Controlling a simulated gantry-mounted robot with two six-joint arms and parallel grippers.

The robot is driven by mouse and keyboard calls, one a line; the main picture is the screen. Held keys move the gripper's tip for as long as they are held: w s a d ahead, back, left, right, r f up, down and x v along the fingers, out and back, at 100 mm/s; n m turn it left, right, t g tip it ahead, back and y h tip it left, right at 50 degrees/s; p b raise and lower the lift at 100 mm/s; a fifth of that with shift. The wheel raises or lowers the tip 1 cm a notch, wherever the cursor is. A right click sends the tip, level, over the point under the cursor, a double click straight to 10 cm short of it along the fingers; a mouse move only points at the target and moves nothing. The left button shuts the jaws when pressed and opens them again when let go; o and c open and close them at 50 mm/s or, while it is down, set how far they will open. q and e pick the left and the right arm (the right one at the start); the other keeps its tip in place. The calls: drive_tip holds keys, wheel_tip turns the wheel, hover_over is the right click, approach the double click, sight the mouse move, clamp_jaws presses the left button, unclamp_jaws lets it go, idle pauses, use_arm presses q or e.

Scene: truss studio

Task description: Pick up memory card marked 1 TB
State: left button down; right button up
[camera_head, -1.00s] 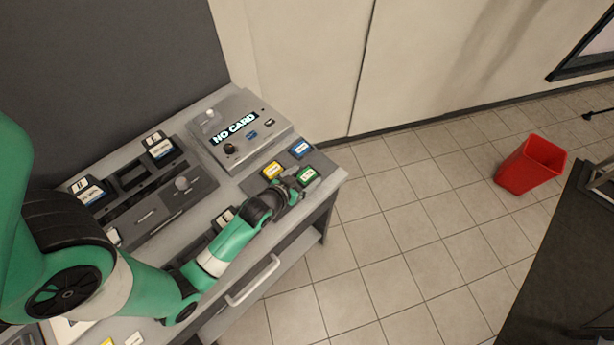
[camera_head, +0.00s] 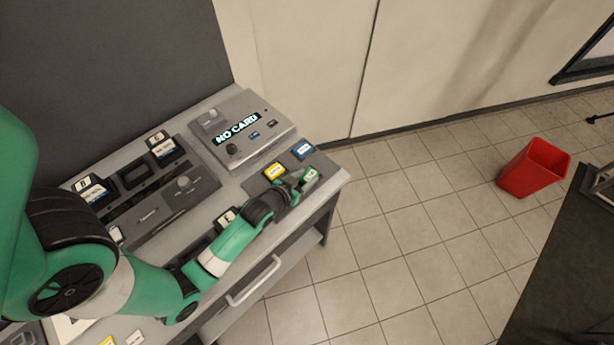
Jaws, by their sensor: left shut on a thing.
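My left gripper (camera_head: 298,185) is at the right end of the bench and is shut on a green-edged card with a white label (camera_head: 310,177). The card looks tilted, and its lettering is too small to read. A yellow card (camera_head: 274,171) and a blue card (camera_head: 303,149) lie on the dark mat (camera_head: 258,184) just beyond the gripper; their markings are also unreadable. My right gripper does not show.
A grey reader box (camera_head: 222,113) with a "NO CARD" display stands behind the mat. A dark slotted panel (camera_head: 190,188) with labelled cartridges (camera_head: 161,145) is to the left. A red bin (camera_head: 533,168) stands on the tiled floor at right.

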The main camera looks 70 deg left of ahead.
sight(305, 180)
use_arm(q)
drive_tip(key=shift+r, duration=0.5)
wheel_tip(305, 180, up, 3)
drive_tip(key=shift+f+p, duration=0.1)
drive_tip(key=shift+p, duration=0.75)
drive_tip(key=w+d+r+p+v, duration=0.1)
drive_tip(key=p+v, duration=0.1)
drive_tip(key=v, duration=1.4)
drive_tip(key=shift+w+d+r+p, duration=0.2)
drive_tip(key=shift+d+r+p, duration=0.05)
drive_tip(key=shift+d+p, duration=0.15)
